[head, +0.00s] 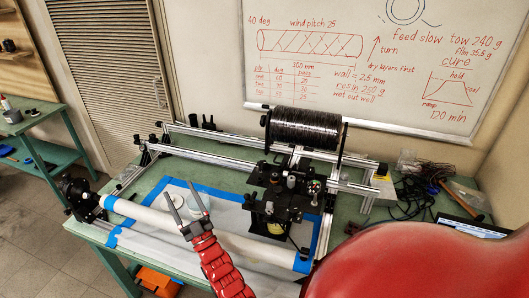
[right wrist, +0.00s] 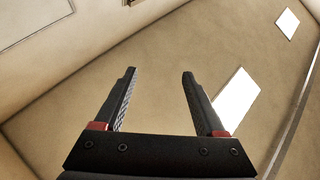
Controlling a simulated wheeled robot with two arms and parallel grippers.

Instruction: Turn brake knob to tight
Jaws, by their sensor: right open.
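A dark spool of carbon tow (head: 305,128) sits on the metal frame of the winding machine at the back of the table. Below it is a black carriage (head: 272,200) with rollers and small round parts. I cannot tell which small part is the brake knob. My right gripper (head: 179,189) is open and empty over the front left of the table, left of the carriage and well apart from the spool. In the right wrist view, its two fingers (right wrist: 158,73) are spread with only ceiling and wall behind them. My left gripper is not in view.
A white tube (head: 150,216) edged with blue tape runs along the table's front. White tubs (head: 172,186) stand near my right gripper. A whiteboard (head: 340,60) hangs behind.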

